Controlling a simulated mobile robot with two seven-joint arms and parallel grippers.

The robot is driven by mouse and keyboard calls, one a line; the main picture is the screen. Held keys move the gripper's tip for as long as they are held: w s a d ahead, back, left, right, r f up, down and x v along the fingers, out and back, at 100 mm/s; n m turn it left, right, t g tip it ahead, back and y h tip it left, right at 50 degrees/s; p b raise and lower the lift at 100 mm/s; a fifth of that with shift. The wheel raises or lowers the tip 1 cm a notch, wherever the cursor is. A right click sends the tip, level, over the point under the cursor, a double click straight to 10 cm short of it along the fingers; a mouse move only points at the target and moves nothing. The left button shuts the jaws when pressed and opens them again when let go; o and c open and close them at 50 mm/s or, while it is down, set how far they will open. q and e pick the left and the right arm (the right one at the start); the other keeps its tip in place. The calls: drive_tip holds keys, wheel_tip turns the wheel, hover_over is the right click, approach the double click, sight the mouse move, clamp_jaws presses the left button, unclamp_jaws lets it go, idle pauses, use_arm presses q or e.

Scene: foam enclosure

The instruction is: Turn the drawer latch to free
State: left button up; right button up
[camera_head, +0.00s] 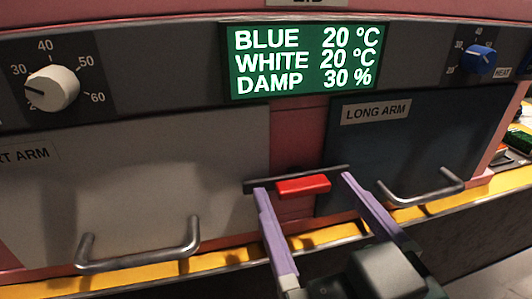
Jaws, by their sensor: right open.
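The drawer latch shows as a dark flat bar (336,170) with a red grip (303,187) at its middle. The bar lies roughly level, slightly higher at its right end, and reaches over the edges of the white drawer (150,180) and the dark blue drawer (400,140). My right gripper (305,184) is open, with one purple finger on each side of the red grip. Both fingertips appear apart from the grip and overlap the bar in the picture; I cannot tell whether they touch it. My left gripper is out of view.
Grey bar handles stick out from the white drawer (140,262) and the blue drawer (422,194). A yellow ledge (215,260) runs below. Above are a white dial (52,88), a green display (300,60) and a blue dial (481,60).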

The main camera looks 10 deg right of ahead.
drive_tip(key=c, duration=1.4)
drive_tip(key=shift+m, duration=0.4)
drive_tip(key=m+p, duration=0.1)
drive_tip(key=m, duration=0.2)
drive_tip(key=shift+r+p, duration=0.1)
drive_tip(key=shift+p, duration=0.2)
drive_tip(key=m, duration=0.4)
drive_tip(key=shift+m+p, duration=0.3)
drive_tip(key=shift+p, duration=0.05)
drive_tip(key=m, duration=0.9)
drive_tip(key=shift+m, duration=0.4)
